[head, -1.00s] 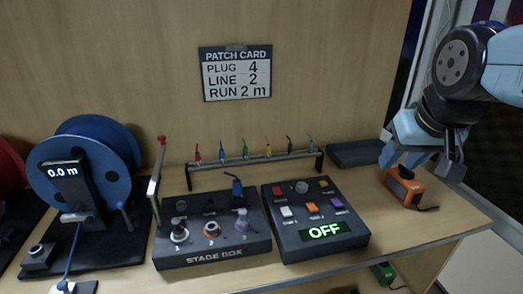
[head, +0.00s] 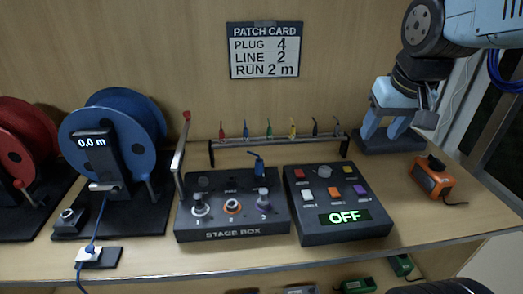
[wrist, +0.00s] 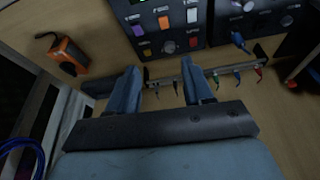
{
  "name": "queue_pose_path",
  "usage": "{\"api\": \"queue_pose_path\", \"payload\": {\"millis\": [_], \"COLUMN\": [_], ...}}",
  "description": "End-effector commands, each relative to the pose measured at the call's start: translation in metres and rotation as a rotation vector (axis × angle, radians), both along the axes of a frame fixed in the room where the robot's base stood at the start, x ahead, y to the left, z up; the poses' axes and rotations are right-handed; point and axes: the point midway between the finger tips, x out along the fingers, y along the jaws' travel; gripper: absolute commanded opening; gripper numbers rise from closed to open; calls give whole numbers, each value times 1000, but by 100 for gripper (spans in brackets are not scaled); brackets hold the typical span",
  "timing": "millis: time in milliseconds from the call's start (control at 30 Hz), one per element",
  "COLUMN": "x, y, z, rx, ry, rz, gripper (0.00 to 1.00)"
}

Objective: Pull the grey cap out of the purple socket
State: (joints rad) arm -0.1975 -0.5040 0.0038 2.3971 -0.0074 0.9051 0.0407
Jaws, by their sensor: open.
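The stage box (head: 232,236) sits on the bench, left of the control box. Its purple socket (head: 264,207), marked 3, is at the right of its front row. A small grey cap (head: 263,194) stands upright in that socket. My gripper (head: 388,136) is open and empty at the back right of the bench, well away from the stage box. Its fingers point down in the head view. In the wrist view the two blue fingers (wrist: 161,76) are spread with nothing between them. Part of the stage box (wrist: 250,14) shows at the top right there; I cannot make out the cap.
The control box (head: 337,240) reads OFF. Behind the boxes stands a rack (head: 280,143) with several coloured plugs. A blue lead (head: 258,166) stands up from the stage box, near the cap. A red-tipped lever (head: 182,155) rises at its left. An orange device (head: 432,178) lies at right.

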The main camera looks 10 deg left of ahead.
Motion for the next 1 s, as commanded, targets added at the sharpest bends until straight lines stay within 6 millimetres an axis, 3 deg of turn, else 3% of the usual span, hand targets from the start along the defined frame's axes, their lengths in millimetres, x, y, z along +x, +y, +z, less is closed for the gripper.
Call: {"api": "queue_pose_path", "payload": {"millis": [300,600,800,1000], "x": [43,52,48,46], "y": [96,192,230,240], "z": [-36,-85,-108,-119], "rx": [-39,-93,-118,-126], "ry": [149,269,311,324], "rz": [173,318,369,383], "gripper": [51,51,51,51]}}
